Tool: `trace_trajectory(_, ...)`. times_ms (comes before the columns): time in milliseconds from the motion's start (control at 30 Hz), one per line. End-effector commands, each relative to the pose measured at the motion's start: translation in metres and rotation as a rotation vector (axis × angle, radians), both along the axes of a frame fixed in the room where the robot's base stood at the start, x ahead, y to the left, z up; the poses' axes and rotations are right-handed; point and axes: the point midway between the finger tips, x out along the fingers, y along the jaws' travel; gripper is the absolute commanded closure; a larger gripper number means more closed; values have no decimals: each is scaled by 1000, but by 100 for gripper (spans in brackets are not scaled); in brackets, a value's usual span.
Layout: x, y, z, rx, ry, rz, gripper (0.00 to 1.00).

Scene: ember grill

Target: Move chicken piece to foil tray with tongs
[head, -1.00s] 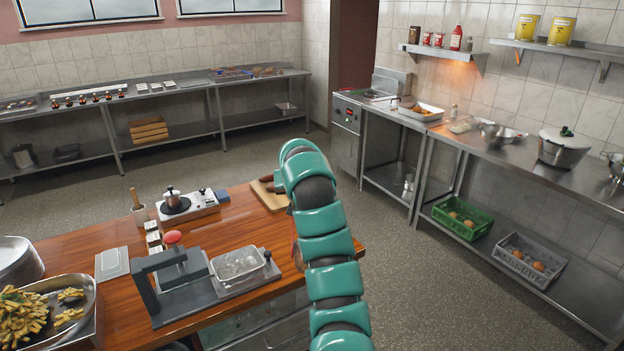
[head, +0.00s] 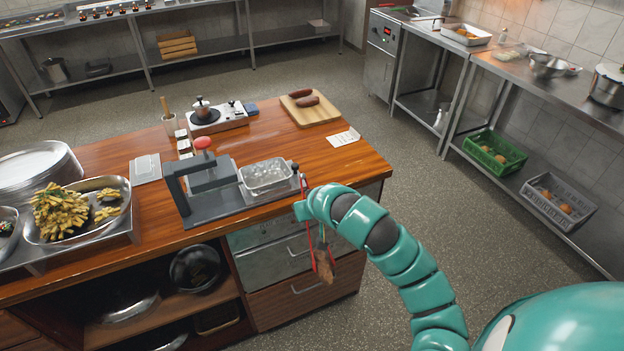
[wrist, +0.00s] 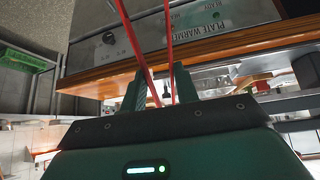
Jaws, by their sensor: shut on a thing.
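My gripper (wrist: 158,92) is shut on red tongs (wrist: 132,42), whose two arms stretch away from it in the wrist view. In the head view the red tongs (head: 309,238) hang down beside the counter's front right side. A brown chicken piece (head: 324,267) is at their lower end, in front of the drawers, and appears held between the tips. The chicken piece does not show in the wrist view. A shiny foil tray (head: 267,187) sits on the grey stand on the counter, to the left of and above the tongs. My gripper's fingers are mostly hidden by the arm in the head view.
The wooden counter (head: 330,165) has a grey press (head: 202,183) with a red knob left of the foil tray. A pan of fries (head: 128,225) stands at the left. A cutting board (head: 330,112) with sausages lies at the back right. Floor is clear to the right.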

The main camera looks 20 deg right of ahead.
Motion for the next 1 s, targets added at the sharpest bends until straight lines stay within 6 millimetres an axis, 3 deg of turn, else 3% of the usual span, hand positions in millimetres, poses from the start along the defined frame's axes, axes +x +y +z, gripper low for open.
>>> trace_trajectory(100, -15, 1, -25, 0, 0, 6, 100)
trace_trajectory(300, -26, 2, -45, -1, -2, 11, 100)
trace_trajectory(1000, -23, -3, -47, -2, -4, 23, 100)
